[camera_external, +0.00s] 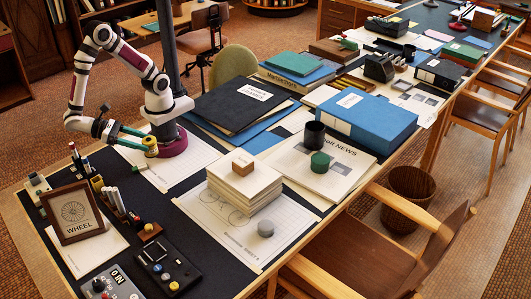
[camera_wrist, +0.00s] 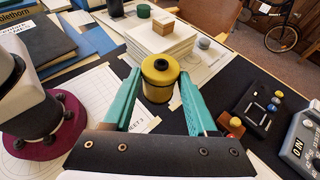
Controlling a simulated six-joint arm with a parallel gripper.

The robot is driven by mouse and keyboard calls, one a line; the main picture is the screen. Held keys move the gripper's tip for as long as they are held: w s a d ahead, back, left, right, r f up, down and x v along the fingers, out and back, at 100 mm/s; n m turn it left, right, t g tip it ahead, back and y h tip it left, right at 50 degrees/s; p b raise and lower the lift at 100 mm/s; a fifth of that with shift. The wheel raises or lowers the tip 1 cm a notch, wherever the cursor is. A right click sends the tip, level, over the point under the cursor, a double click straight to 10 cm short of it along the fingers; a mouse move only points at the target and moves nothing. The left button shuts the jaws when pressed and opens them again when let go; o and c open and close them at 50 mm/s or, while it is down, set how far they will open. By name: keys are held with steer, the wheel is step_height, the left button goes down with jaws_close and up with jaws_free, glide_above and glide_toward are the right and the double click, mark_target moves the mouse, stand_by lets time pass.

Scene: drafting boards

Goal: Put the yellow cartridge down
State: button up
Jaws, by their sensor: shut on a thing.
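The yellow cartridge (camera_wrist: 160,68) is a short cylinder with a dark hole in its top. It stands upright between the teal fingers of my gripper (camera_wrist: 160,84), which are shut on its sides. In the external view the yellow cartridge (camera_external: 150,147) is at the end of my gripper (camera_external: 149,140), left of my base and over a white printed sheet (camera_external: 186,170). I cannot tell whether its underside touches the sheet or hangs a little above it.
A paper stack (camera_external: 245,192) with a wooden block (camera_external: 243,162) on top stands to the right, with a grey cylinder (camera_external: 265,229) beside it. A framed wheel picture (camera_external: 73,212), pen holders and a dark control box (camera_external: 165,268) stand at front left.

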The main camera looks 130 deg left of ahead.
steer(key=w+a+f, duration=0.2)
steer(key=w+f, duration=0.1)
steer(key=f, duration=0.1)
steer(key=w+a+f, duration=0.2)
steer(key=w+f, duration=0.1)
steer(key=w+a+f, duration=0.2)
steer(key=w+f, duration=0.1)
steer(key=f, duration=0.1)
steer(key=shift+a+f, duration=0.3)
steer(key=shift+f, duration=0.05)
steer(key=f, duration=0.4)
steer(key=shift+w+f, duration=0.15)
steer(key=shift+w, duration=0.05)
steer(key=shift+f, duration=0.1)
steer(key=o, duration=1.4)
steer(key=shift+c, duration=0.2)
